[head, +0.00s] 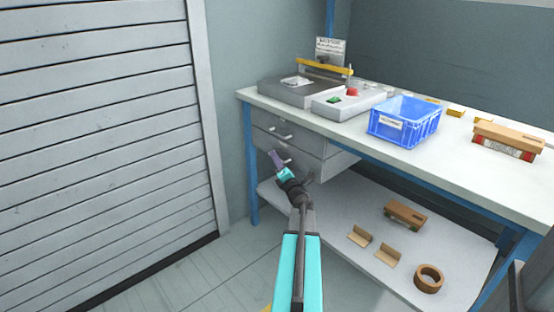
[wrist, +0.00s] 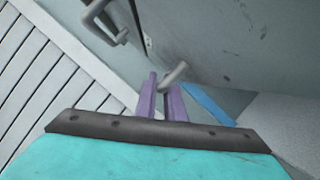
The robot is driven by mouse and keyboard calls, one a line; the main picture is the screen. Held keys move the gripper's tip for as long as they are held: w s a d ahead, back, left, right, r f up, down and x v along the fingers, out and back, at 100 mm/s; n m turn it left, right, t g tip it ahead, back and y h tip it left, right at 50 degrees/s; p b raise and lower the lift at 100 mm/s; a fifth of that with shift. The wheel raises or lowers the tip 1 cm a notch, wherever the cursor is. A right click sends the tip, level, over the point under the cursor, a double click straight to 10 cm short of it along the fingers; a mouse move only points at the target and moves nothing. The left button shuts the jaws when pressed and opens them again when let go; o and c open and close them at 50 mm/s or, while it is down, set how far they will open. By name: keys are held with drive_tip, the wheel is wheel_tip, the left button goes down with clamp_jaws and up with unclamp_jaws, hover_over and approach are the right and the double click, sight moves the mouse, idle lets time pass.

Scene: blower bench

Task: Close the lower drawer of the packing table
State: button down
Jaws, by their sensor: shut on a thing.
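The packing table (head: 470,186) has a grey drawer unit under its left end. The upper drawer (head: 262,119) has a bar handle (head: 281,133) and looks shut. The lower drawer (head: 308,166) stands out from the unit, its pale side (head: 341,163) showing. My gripper (head: 275,157), with purple fingers, is at the lower drawer's front. In the wrist view, my gripper (wrist: 163,82) is shut on the lower handle (wrist: 176,72), whose end shows at the fingertips. The upper handle (wrist: 100,20) is clear of the fingers. The drawer's inside is hidden.
On the tabletop are a sealing machine (head: 295,92), a blue crate (head: 404,121) and a cardboard box (head: 508,139). The lower shelf (head: 340,212) holds cardboard pieces and a tape roll (head: 428,278). A slatted shutter (head: 100,120) stands left. Floor between is clear.

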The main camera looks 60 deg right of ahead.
drive_tip(key=c, duration=2.1)
unclamp_jaws()
drive_tip(key=shift+s+d, duration=0.25)
drive_tip(key=shift+d, duration=0.2)
drive_tip(key=shift+a, duration=0.1)
drive_tip(key=shift+a, duration=0.1)
drive_tip(key=shift+p+v, duration=0.85)
drive_tip(key=shift+v, duration=6)
drive_tip(key=shift+w, duration=0.1)
